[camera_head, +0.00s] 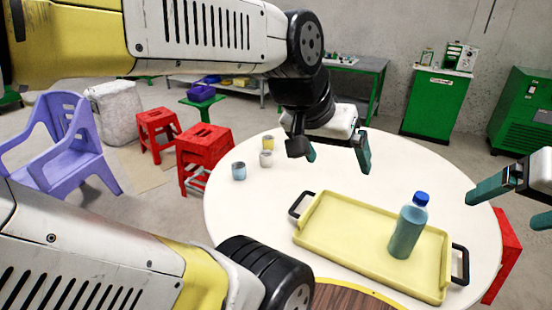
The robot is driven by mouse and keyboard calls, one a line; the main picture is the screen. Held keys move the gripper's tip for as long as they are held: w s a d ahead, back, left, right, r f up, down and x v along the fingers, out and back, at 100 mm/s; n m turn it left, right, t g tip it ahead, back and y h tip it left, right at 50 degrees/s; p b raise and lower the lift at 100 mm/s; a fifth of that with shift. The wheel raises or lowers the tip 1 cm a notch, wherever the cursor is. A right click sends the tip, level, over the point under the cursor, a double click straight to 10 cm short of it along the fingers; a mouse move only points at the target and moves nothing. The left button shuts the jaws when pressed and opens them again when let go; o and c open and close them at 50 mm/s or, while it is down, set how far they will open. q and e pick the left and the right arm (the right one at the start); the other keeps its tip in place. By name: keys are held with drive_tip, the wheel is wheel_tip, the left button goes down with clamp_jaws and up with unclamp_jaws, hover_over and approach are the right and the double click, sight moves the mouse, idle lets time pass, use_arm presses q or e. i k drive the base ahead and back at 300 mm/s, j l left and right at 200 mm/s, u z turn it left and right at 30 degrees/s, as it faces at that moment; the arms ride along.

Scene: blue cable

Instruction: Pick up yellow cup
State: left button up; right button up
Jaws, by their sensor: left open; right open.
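A small yellow cup (268,143) stands upright near the far left edge of the round white table (245,215). A whitish cup (266,159) stands just in front of it, and a blue-grey cup (239,171) stands further left and nearer. My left gripper (338,156) is open and empty above the far part of the table, to the right of the yellow cup and apart from it. My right gripper (510,204) is open and empty at the right edge of the view, beyond the table's right side.
A yellow tray (335,225) with black handles lies on the table, and a blue-capped bottle (408,228) stands on it. Red stools (203,150) and a purple chair (62,145) are at left. Green cabinets (436,103) stand behind. The table between cups and tray is clear.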

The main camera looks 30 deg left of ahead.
sight(268, 143)
drive_tip(key=k+j, duration=0.15)
drive_tip(key=j, duration=0.25)
drive_tip(key=k+j+z, duration=0.1)
drive_tip(key=j, duration=0.3)
drive_tip(key=k+j, duration=0.25)
drive_tip(key=j, duration=0.15)
drive_tip(key=k+j+z, duration=0.1)
drive_tip(key=j, duration=0.3)
drive_tip(key=k+j, duration=0.25)
drive_tip(key=j+z, duration=0.3)
drive_tip(key=j, duration=1.2)
drive_tip(key=j+z, duration=0.25)
drive_tip(key=j, duration=1.25)
drive_tip(key=i+j+z, duration=0.1)
drive_tip(key=j, duration=0.3)
drive_tip(key=i+j+z, duration=0.1)
drive_tip(key=j, duration=0.3)
drive_tip(key=i+j+z, duration=0.1)
drive_tip(key=j, duration=0.35)
drive_tip(key=i+j+z, duration=0.1)
drive_tip(key=j, duration=0.3)
drive_tip(key=i+j, duration=0.4)
drive_tip(key=i+j+z, duration=0.1)
drive_tip(key=i+j, duration=0.25)
drive_tip(key=i, duration=0.25)
